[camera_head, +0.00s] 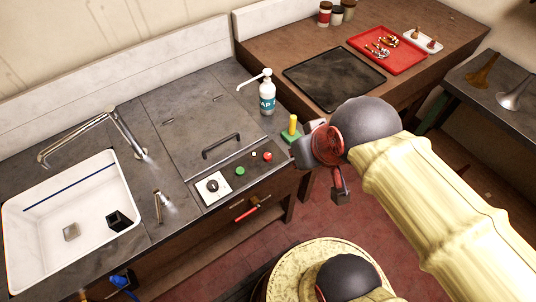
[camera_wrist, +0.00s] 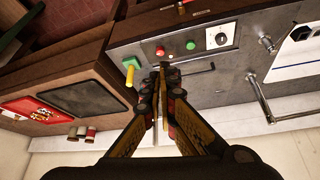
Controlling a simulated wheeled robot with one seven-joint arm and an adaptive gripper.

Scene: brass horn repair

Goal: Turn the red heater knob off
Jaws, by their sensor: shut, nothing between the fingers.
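A small round red knob (camera_head: 267,156) sits at the right end of the panel (camera_head: 225,196) on the front of the dark counter. It also shows in the wrist view (camera_wrist: 160,50), just beyond my fingertips. A green button (camera_head: 240,171) and a dial on a white plate (camera_head: 212,187) lie left of it on the same panel. My gripper (camera_wrist: 163,69) is shut and empty, with its fingers together, in front of the red knob in the wrist view. Any contact cannot be told. In the head view my wrist hides most of the fingers.
A yellow handle on a green base (camera_head: 292,130) stands close to my gripper. A soap bottle (camera_head: 267,97) stands behind the panel. A red-handled lever (camera_head: 254,207) sticks out below it. A sink (camera_head: 75,205) is at left, and a red tray (camera_head: 387,53) is at back right.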

